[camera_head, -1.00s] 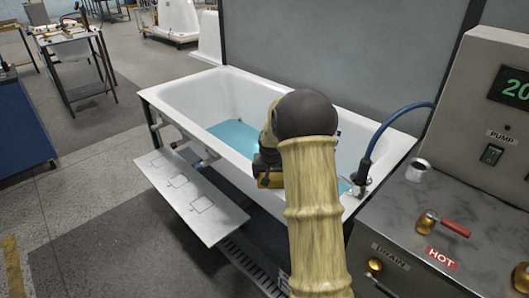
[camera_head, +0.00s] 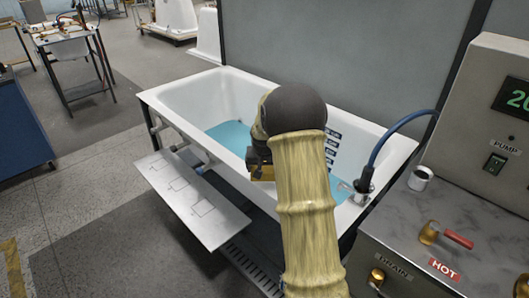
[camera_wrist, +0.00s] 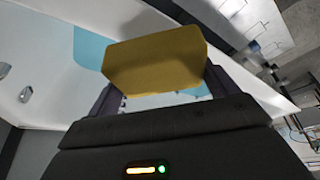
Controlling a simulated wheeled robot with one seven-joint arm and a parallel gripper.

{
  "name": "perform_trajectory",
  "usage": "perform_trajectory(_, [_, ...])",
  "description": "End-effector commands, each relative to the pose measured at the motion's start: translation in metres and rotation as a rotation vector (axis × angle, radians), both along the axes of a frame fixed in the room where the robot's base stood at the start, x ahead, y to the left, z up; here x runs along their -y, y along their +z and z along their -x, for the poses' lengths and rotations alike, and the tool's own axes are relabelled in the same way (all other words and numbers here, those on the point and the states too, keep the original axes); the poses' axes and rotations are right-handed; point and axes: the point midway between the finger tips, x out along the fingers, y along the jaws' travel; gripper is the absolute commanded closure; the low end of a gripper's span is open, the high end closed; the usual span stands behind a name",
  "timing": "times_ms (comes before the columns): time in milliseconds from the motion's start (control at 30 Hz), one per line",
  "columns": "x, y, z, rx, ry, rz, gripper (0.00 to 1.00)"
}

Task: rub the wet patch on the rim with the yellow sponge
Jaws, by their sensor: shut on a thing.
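The yellow sponge (camera_wrist: 155,60) is held between the fingers of my gripper (camera_wrist: 160,88) in the wrist view. In the head view, a little of the sponge (camera_head: 262,173) shows below my gripper (camera_head: 259,158), at the near long rim (camera_head: 195,132) of the white bathtub. My arm hides part of that rim. I cannot tell whether the sponge touches the rim. I cannot make out the wet patch in either view.
Blue water (camera_head: 232,136) lies in the tub. A white panel (camera_head: 190,195) sticks out along its near side. A blue hose (camera_head: 388,137) arches over the right end, beside a metal console with a white cup (camera_head: 420,178) and a red-handled HOT valve (camera_head: 446,235).

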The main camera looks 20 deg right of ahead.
Motion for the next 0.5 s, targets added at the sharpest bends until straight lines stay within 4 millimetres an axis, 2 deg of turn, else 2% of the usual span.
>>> perform_trajectory(33, [0.0, 0.009, 0.0, 0.001, 0.001, 0.001, 0.32])
perform_trajectory(300, [-0.001, 0.033, 0.0, 0.001, 0.0, 0.0, 0.32])
perform_trajectory(500, [-0.001, 0.044, 0.0, 0.001, 0.0, 0.0, 0.32])
